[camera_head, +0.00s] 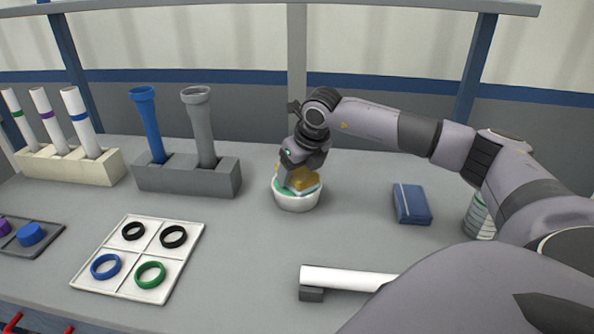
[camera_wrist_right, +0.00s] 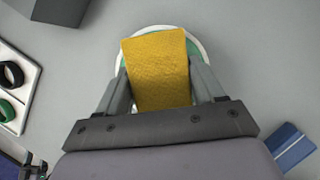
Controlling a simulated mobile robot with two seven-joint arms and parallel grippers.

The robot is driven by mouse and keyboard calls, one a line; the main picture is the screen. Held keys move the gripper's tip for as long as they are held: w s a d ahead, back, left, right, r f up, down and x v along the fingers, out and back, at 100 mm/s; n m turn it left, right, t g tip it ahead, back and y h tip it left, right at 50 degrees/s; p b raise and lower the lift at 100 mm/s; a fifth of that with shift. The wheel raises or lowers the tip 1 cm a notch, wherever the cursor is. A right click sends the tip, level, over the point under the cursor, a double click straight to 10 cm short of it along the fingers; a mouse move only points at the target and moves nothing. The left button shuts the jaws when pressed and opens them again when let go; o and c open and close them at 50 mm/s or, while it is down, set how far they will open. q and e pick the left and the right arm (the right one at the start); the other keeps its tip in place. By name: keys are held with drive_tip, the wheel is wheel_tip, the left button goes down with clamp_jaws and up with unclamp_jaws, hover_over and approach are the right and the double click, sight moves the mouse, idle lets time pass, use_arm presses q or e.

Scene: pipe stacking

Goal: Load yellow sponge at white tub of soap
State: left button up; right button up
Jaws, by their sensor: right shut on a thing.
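The yellow sponge (camera_head: 304,181) is between the fingers of my right gripper (camera_head: 287,180), which is shut on it. In the right wrist view the sponge (camera_wrist_right: 157,68) lies between the two fingers of the gripper (camera_wrist_right: 158,88). The white tub (camera_head: 297,202) with green soap stands on the table directly below the sponge. Its white rim (camera_wrist_right: 201,44) shows around the sponge in the right wrist view. The sponge is over or in the tub's opening; I cannot tell how deep it sits.
A blue box (camera_head: 411,204) lies right of the tub. A grey holder (camera_head: 187,181) with blue and grey pipes stands left. A white tray (camera_head: 187,222) holds several rings. A white pipe (camera_head: 345,277) lies in front. A striped cylinder (camera_head: 479,216) is partly behind my right arm.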

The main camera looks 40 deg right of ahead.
idle(0.5)
drive_tip(key=shift+r+p, duration=2.6)
drive_tip(key=shift+r, duration=0.95)
drive_tip(key=shift+a+f, duration=0.1)
